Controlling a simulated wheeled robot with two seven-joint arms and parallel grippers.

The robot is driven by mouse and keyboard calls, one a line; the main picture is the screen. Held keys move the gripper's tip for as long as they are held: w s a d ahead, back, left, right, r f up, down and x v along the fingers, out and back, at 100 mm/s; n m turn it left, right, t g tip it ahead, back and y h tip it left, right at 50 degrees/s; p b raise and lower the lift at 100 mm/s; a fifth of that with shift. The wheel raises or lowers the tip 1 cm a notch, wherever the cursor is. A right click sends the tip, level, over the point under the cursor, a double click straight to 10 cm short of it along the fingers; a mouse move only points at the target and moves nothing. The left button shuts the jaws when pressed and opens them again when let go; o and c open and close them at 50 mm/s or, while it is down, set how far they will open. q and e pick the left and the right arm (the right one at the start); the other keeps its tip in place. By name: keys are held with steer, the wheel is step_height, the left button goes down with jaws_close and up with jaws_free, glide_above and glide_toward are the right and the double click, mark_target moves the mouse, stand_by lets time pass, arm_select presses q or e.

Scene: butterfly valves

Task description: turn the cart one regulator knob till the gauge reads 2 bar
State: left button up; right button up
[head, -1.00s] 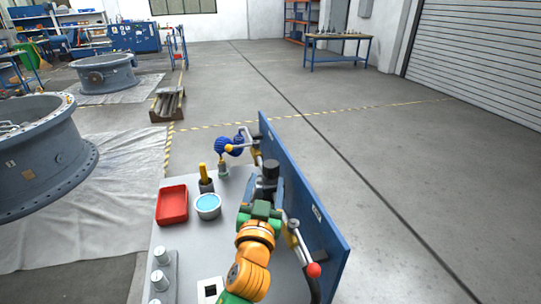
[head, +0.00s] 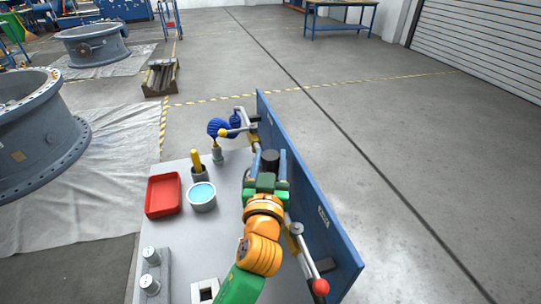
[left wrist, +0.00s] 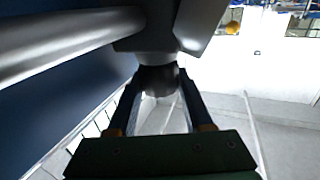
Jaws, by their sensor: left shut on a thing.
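The cart's grey top (head: 225,225) carries an upright blue panel (head: 300,185) along its right side. My left gripper (head: 268,167) is at the panel's near face, shut around a dark round knob (head: 270,158). In the left wrist view the two fingers of my left gripper (left wrist: 160,90) close on the same dark knob (left wrist: 158,80), below a grey metal body and pipe (left wrist: 70,42). I cannot make out a gauge dial or its reading in either view. My right gripper is not in view.
On the cart are a red tray (head: 163,196), a pale blue-filled tin (head: 202,196) and a yellow-handled tool in a dark cup (head: 198,168). A red-knobbed lever (head: 319,287) is at the panel's near end. A blue item (head: 218,128) is at the far end. Open floor lies right.

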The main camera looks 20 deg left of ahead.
arm_select(q)
jaws_close()
steer(key=m+h+p, duration=0.2)
steer(key=h+p, duration=0.1)
steer(key=shift+a+r+h, duration=0.15)
steer(key=shift+r+h, duration=0.15)
steer(key=shift+r, duration=0.05)
steer(key=m+h+p, duration=0.2)
steer(key=h, duration=0.1)
steer(key=shift+f, duration=0.1)
steer(key=shift+f+m+h+p, duration=0.1)
steer(key=shift+m+h+p, duration=0.4)
steer(key=shift+m+h, duration=0.3)
steer(key=shift+h, duration=0.4)
